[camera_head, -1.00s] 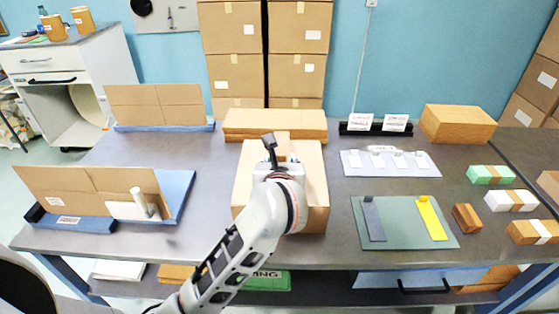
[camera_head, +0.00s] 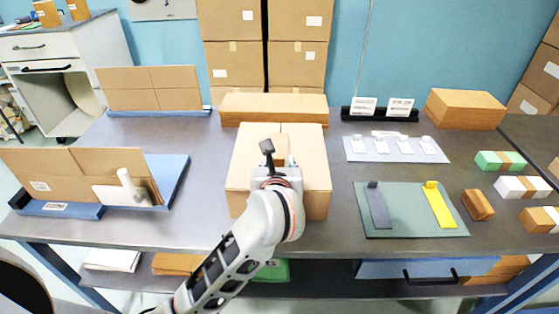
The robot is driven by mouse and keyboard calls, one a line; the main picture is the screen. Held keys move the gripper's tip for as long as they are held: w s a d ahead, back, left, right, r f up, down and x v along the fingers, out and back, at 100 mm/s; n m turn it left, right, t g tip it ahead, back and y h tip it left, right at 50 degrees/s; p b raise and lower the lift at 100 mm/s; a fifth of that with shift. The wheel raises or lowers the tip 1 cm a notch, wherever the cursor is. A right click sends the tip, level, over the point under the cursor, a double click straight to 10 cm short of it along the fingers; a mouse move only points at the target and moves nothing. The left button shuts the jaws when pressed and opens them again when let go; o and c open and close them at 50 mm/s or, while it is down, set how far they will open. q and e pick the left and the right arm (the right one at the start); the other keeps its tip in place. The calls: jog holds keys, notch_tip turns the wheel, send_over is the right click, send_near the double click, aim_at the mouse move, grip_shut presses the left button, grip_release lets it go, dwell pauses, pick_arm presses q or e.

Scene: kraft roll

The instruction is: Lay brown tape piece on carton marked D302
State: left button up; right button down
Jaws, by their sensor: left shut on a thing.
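A light brown carton (camera_head: 309,165) stands closed in the middle of the table, a seam running down its top. I cannot read a D302 mark on it. I cannot tell whether the tape touches the carton. My right gripper is not in view.
Flat cardboard (camera_head: 250,104) lies behind the carton. A green mat (camera_head: 408,222) with a grey and a yellow strip is to the right, below a white board (camera_head: 375,156). Cardboard panels on a blue stand (camera_head: 172,180) are at left. Bare table lies between stand and carton.

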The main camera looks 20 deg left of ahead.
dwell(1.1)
pick_arm(q)
jog(key=shift+f, duration=0.2)
dwell(0.4)
jog(key=o, duration=1.3)
jog(key=shift+o, duration=0.2)
jog(key=shift+r, duration=0.1)
